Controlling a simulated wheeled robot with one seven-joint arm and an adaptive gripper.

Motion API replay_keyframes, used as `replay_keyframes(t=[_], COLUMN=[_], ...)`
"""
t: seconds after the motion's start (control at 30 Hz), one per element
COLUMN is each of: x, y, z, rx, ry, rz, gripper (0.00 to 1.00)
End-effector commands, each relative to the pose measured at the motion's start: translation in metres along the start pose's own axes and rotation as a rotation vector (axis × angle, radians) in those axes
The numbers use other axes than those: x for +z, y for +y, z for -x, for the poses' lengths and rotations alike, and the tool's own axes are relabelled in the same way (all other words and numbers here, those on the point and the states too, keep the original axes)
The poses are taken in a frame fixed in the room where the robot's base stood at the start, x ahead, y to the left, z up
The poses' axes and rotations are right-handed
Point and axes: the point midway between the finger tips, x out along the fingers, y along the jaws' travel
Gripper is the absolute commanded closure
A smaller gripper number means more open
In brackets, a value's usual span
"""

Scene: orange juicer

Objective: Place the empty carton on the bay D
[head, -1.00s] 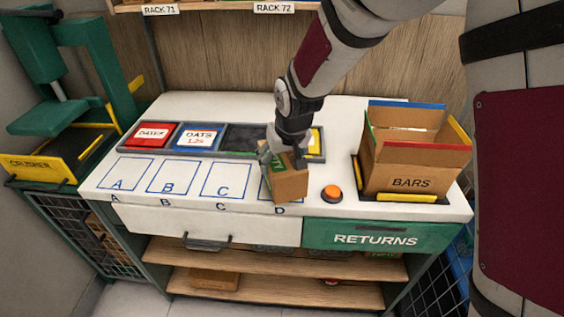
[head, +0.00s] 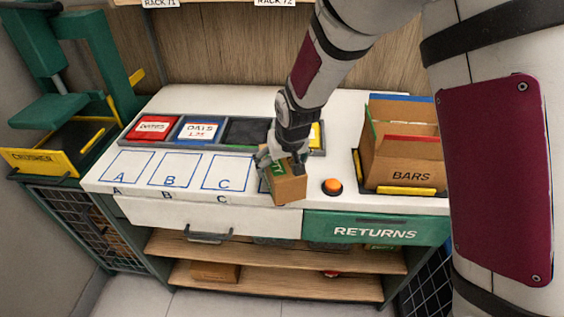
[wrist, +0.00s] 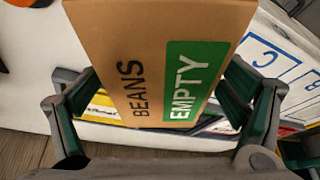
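The empty carton (head: 289,189) is a small brown box. In the wrist view the carton (wrist: 150,50) shows "BEANS" and a green "EMPTY" label. My gripper (head: 283,166) is shut on it, with one finger on either side of the carton in the wrist view (wrist: 160,98). The carton is over the area of bay D (head: 263,186), right of bay C (head: 228,172). It hides most of bay D and its letter. It looks slightly tilted, and I cannot tell whether it touches the bench.
An orange button (head: 332,187) and an open BARS box (head: 403,160) are to the right. A tray (head: 222,147) with DATES and OATS cartons lies behind the bays. Bays A (head: 128,167) and B (head: 177,170) are clear, like C. The RETURNS front (head: 375,232) is below.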

Motion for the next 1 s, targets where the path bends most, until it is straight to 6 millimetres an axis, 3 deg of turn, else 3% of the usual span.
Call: replay_keyframes(t=[0.37, 0.8, 1.0], x=[-0.002, -0.003, -0.002], y=[0.000, 0.000, 0.000], z=[0.009, 0.092, 0.116], rx=[0.000, 0.000, 0.000], ry=[0.002, 0.005, 0.002], rz=[0.000, 0.001, 0.001], gripper=[0.10, 0.10, 0.10])
